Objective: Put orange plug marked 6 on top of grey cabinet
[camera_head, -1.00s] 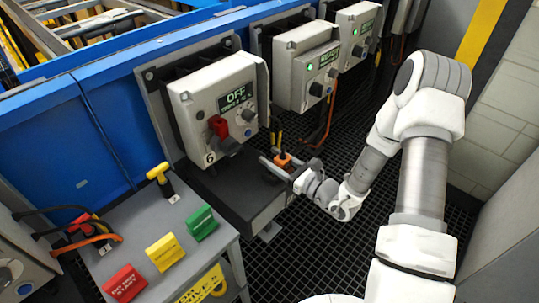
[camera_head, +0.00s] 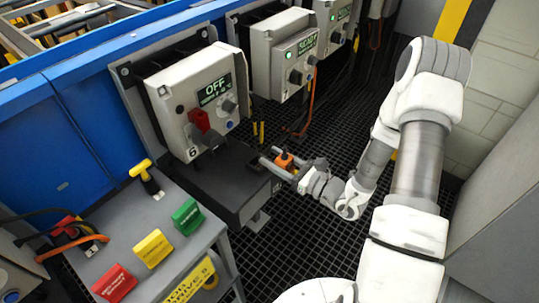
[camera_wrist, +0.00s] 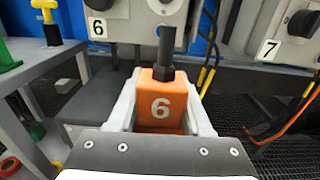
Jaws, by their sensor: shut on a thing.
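The orange plug (camera_wrist: 160,106), marked 6 and with a dark pin on top, is upright between the fingers of my gripper (camera_wrist: 163,88). My gripper is shut on it. In the head view, the plug (camera_head: 284,161) and my gripper (camera_head: 267,156) are near the right end of a low, dark-topped grey cabinet (camera_head: 207,178) below the control box marked 6. The plug is held in the air, apart from that cabinet's top. A tall, plain grey surface (camera_head: 497,205) stands at the right edge; I cannot tell which of the two is the task's cabinet.
The control box marked 6 (camera_head: 178,98) reads OFF and has a red part on its front. A grey table (camera_head: 165,210) at lower left carries red, yellow and green blocks and a yellow-handled piece. Dark grated floor (camera_head: 330,130) is open behind my gripper.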

